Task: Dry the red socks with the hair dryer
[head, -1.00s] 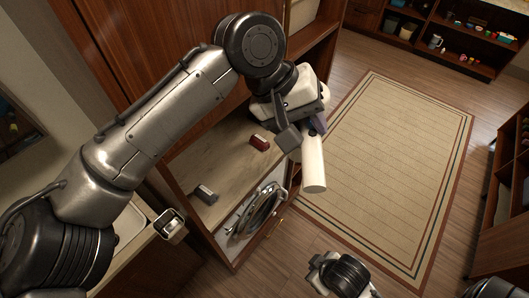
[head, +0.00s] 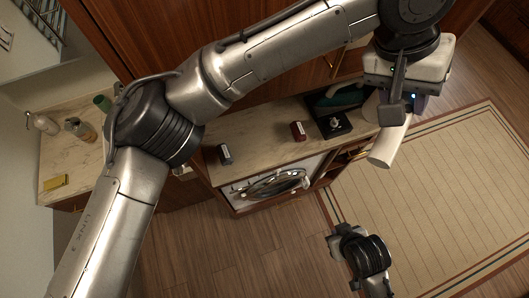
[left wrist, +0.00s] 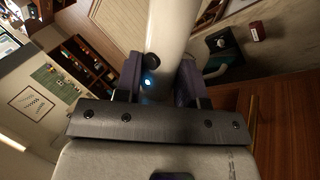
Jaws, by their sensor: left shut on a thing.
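My left gripper (head: 400,108) is shut on a white, tube-shaped hair dryer (head: 388,148), at the upper right of the head view. In the left wrist view the dryer (left wrist: 172,28) rises from between the purple fingers of the gripper (left wrist: 160,82), with a small blue-white light near its base. A small dark red bundle with a pale mark, seemingly the red socks (head: 298,131), lies on the counter left of the dryer and apart from it. It also shows at the upper right of the left wrist view (left wrist: 257,31). My right arm's end (head: 360,252) is low in the head view; its fingers are unclear.
A dark tray (head: 342,130) with a teal item (head: 345,97) stands on the counter (head: 258,125) beside the red bundle. A grey bundle (head: 225,154) lies farther left. A round-doored machine (head: 272,184) is below. The rug (head: 440,190) is clear.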

